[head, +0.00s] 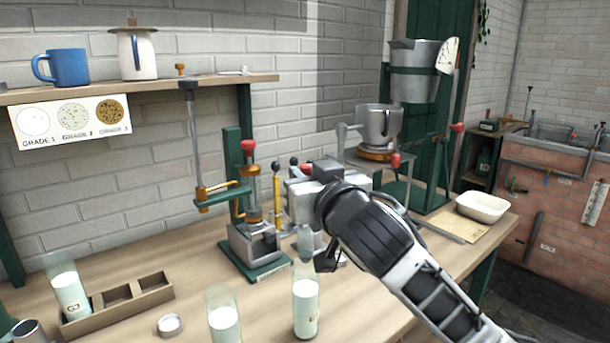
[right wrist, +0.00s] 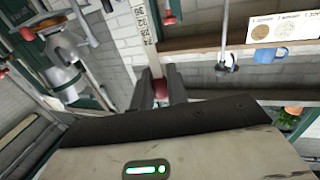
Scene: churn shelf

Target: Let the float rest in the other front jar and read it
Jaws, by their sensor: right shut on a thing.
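My right gripper (head: 308,180) is shut on the float. In the right wrist view the float's red top (right wrist: 160,88) sits between the fingers, and a numbered scale strip (right wrist: 145,28) runs away from it. In the head view a pale float bulb (head: 306,240) shows under the gripper, just above the right front jar (head: 306,312). I cannot tell if its lower end is inside the mouth. The left front jar (head: 224,322), also holding pale milk, stands beside it with no float. The float's stem is mostly hidden by my gripper. My left gripper is not in view.
A wooden rack (head: 100,316) holds another milk jar (head: 70,292) at left. A small round lid (head: 171,324) lies near the front. A green-based stand (head: 255,262) is close behind the jars. A white tray (head: 482,207) stands at right.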

